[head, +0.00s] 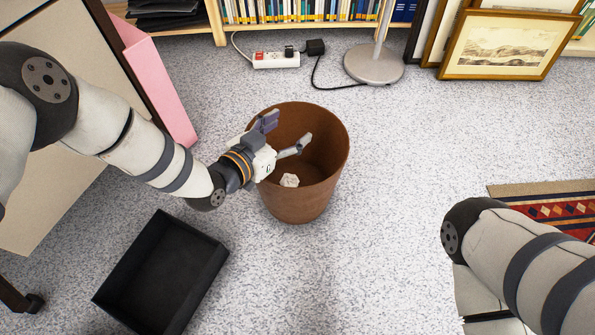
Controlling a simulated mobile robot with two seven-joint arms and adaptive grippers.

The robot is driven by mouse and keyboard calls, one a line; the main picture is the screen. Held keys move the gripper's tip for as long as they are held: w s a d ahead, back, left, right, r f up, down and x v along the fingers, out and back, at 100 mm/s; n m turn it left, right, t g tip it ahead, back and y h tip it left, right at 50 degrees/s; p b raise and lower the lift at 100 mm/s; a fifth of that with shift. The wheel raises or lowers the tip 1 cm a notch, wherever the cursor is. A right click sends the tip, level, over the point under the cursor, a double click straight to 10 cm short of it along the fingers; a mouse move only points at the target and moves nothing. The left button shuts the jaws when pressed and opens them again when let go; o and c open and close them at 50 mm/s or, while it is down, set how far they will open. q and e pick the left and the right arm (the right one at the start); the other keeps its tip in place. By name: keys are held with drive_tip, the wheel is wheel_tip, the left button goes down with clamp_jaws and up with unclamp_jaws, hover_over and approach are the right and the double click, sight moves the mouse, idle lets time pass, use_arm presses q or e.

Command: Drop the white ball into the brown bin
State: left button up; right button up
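The brown bin (337,165) stands upright on the carpet in the middle of the head view. The small white ball (289,180) looks crumpled and shows inside the bin's opening, below my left gripper and apart from it. I cannot tell whether it rests on the bottom or is in the air. My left gripper (287,132) is over the left part of the bin's opening, its fingers spread apart with nothing between them. My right arm shows at the lower right, but its gripper is out of view.
A black open box (160,275) lies on the floor at lower left. A pink panel (158,80) stands beside a desk. A power strip (276,60), a lamp base (374,64) and framed prints (507,45) are at the back. Carpet right of the bin is clear.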

use_arm(q)
drive_tip(key=v, duration=1.2)
